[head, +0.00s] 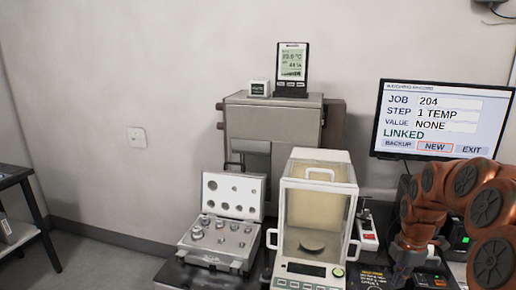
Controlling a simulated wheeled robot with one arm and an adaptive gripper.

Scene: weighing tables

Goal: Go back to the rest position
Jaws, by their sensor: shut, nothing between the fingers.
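My arm comes in from the right edge with orange-brown links. The gripper is shut and empty, over the dark table area. Its fingertips are hard to make out against the dark things behind it.
A glass-walled balance (314,190) with a pan inside stands at the front centre. An open weight case (217,262) with several weights lies left of it. A monitor (443,119) reads "STEP 1 TEMP", "VALUE NONE", "LINKED". A thermometer display (292,69) stands on a grey cabinet (272,124).

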